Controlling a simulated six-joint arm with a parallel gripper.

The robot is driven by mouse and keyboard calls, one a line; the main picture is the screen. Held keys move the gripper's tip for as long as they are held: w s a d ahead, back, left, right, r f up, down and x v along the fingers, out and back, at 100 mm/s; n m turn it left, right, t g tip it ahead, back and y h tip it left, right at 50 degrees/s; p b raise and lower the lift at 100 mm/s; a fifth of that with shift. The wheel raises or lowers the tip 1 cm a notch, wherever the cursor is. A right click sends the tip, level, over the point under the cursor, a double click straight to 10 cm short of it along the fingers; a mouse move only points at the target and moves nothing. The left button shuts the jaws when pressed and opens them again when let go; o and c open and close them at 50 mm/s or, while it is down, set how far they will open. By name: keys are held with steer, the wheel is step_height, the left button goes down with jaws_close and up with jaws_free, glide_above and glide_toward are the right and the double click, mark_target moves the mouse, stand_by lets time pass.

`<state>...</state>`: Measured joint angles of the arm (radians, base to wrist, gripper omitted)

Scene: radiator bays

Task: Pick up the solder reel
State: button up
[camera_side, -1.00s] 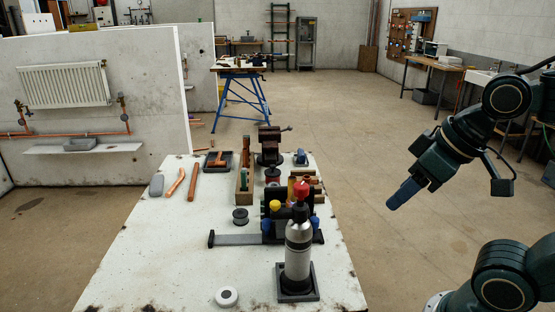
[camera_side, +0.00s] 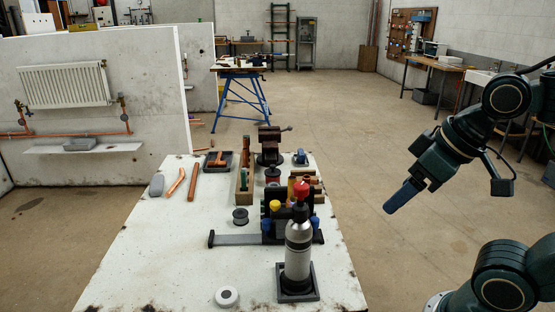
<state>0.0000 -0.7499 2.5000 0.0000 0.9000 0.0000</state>
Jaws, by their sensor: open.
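The solder reel, a small dark grey spool (camera_side: 240,216), sits on the pale worktop, left of the rack of coloured-topped items and behind the long grey strip. My gripper (camera_side: 402,196) is at the right, in the air beyond the worktop's right edge. It points down and to the left, well apart from the reel. It is open, with nothing seen between its blue fingers; seen from the side, the gap between them is hard to make out.
A silver gas bottle with a red top (camera_side: 298,245) stands in a dark tray at the front right of the worktop (camera_side: 165,255). A white roll (camera_side: 227,297) lies near the front. A wooden tote (camera_side: 244,180) and a vice (camera_side: 269,146) stand behind. The worktop's left front is clear.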

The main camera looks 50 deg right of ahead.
stand_by(0.3)
steer(key=m+g+h, duration=0.2)
steer(key=m+h, duration=0.1)
steer(key=m, duration=0.4)
glide_above(240, 214)
steer(key=s+a, duration=0.1)
steer(key=shift+s+f, duration=0.15)
steer(key=shift+f, duration=12.7)
steer(key=shift+x, duration=2.6)
